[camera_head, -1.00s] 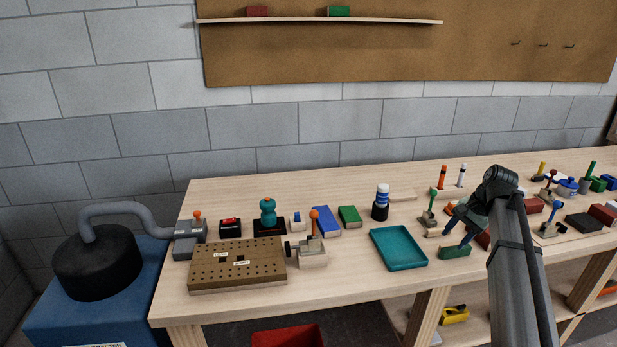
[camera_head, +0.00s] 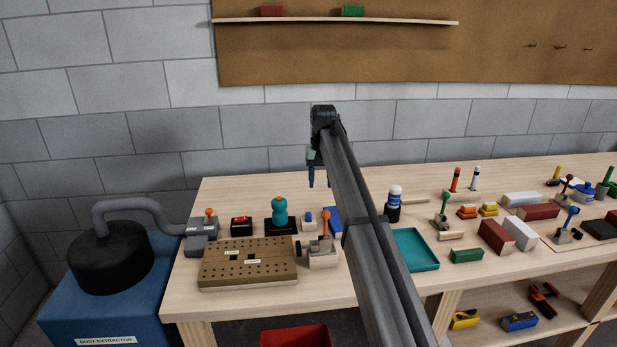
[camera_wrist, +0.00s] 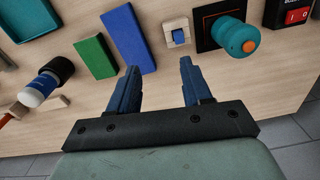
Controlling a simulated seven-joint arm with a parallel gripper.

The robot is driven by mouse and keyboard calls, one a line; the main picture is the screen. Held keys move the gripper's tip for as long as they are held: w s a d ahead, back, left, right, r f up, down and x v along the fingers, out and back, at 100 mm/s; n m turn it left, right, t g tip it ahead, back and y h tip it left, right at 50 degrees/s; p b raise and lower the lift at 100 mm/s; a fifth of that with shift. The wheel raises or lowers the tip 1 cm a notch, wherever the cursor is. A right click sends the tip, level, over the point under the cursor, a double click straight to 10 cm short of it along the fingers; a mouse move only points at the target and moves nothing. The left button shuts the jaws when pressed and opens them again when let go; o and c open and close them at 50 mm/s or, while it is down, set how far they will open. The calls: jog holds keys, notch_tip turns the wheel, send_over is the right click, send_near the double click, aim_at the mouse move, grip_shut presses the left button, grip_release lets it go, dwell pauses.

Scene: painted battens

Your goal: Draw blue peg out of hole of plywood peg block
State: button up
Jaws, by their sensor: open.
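The plywood peg block (camera_head: 308,227) is a small pale block on the bench, between the teal knob and the blue board. The blue peg (camera_head: 308,216) sits in its hole. In the wrist view the peg block (camera_wrist: 168,27) and the square blue peg (camera_wrist: 179,36) show beyond my fingertips, near the upper middle. My gripper (camera_head: 318,184) is above the bench with its fingers pointing down. In the wrist view my gripper (camera_wrist: 160,73) is open, with nothing between its two blue fingers. The peg's lower part is hidden in the block.
The teal knob on a black base (camera_head: 280,212) stands left of the peg block. A blue board (camera_head: 332,216) lies right of it, partly behind my arm. A brown perforated board (camera_head: 245,262) and a clamp with an orange-topped lever (camera_head: 325,225) lie in front.

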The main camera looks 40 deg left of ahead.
aim_at(308, 213)
jog(key=shift+n, duration=0.4)
jog(key=a+f, duration=0.1)
jog(key=f, duration=0.3)
jog(key=s+a+f, duration=0.1)
jog(key=f, duration=0.3)
jog(key=s+a+f, duration=0.1)
jog(key=f, duration=0.4)
jog(key=shift+a, duration=0.2)
jog(key=shift+c, duration=0.5)
grip_shut()
jog(key=shift+r, duration=0.1)
jog(key=shift+r, duration=1.95)
jog(key=shift+r, duration=0.2)
